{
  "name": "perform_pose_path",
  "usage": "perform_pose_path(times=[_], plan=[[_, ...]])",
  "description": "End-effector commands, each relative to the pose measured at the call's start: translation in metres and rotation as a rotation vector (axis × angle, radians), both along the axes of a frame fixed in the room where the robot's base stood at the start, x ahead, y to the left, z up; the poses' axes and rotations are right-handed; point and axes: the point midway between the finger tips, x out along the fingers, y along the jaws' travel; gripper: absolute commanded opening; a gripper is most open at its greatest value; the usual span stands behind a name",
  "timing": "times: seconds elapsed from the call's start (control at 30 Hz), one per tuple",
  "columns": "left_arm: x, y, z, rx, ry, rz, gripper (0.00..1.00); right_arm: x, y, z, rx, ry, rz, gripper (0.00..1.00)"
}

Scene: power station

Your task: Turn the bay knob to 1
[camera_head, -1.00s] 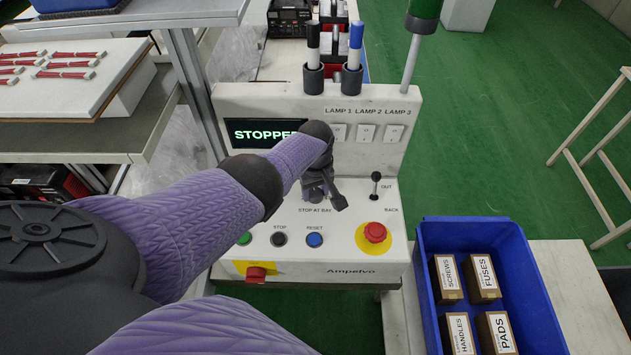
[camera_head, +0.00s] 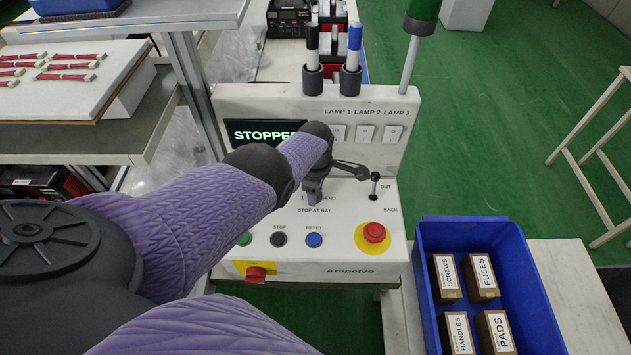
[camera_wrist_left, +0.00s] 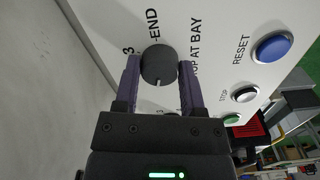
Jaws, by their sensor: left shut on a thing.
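The bay knob (camera_wrist_left: 158,64) is a round dark knob with a white pointer line, seen in the left wrist view. Its line points down the picture, toward my gripper's palm. The printed marks "3", "END" and "STOP AT BAY" lie around it. My left gripper (camera_wrist_left: 158,72) has one finger on each side of the knob and is shut on it. In the head view, my left gripper (camera_head: 315,188) is over the panel above "STOP AT BAY", and the arm mostly hides the knob. The screen (camera_head: 263,133) reads "STOPPED", its end partly covered. My right gripper is not in view.
A small black lever (camera_head: 374,186) marked OUT and BACK stands close right of my wrist. Below are a red emergency button (camera_head: 374,232), a blue RESET button (camera_head: 314,240) and a dark STOP button (camera_head: 278,239). A blue crate (camera_head: 425,290) with boxes stands right.

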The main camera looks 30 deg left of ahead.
Motion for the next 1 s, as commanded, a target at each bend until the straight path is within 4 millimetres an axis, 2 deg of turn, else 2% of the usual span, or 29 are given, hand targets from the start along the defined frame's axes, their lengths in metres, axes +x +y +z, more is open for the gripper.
perform_pose_path(times=[0.4,1.0], plan=[[0.0017,0.0014,0.0019,0.004,-0.005,0.234,0.0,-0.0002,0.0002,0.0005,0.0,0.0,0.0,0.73],[0.0017,0.0016,0.002,0.003,-0.005,0.294,0.0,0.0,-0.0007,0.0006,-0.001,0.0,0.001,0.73]])
